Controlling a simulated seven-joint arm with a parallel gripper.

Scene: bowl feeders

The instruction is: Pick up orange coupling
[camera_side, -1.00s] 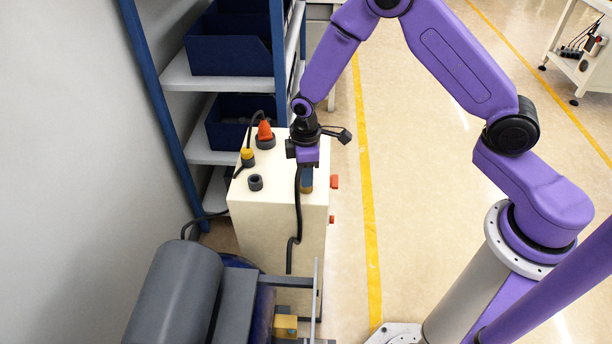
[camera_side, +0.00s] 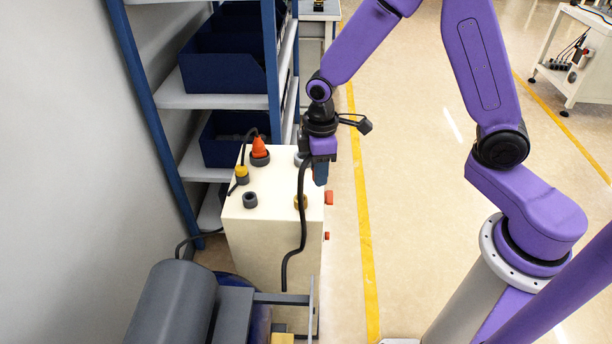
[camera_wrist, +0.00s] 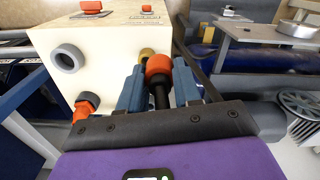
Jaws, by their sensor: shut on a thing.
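My gripper (camera_side: 320,172) is shut on an orange coupling (camera_wrist: 159,65), which shows between the two blue fingers in the wrist view. A black cable (camera_side: 302,215) hangs from the gripper in the side view. The held coupling is hidden behind the fingers there. The gripper is above the right edge of the cream box (camera_side: 270,265), apart from the gold socket (camera_side: 300,202). A second orange plug (camera_side: 260,147) sits upright in a socket at the back of the box top.
A yellow plug (camera_side: 241,173) and an empty grey socket (camera_side: 250,200) are on the box top. Red buttons (camera_side: 328,197) stick out of its right side. A shelf with blue bins (camera_side: 222,65) stands behind left. A grey cylinder machine (camera_side: 172,310) is in front.

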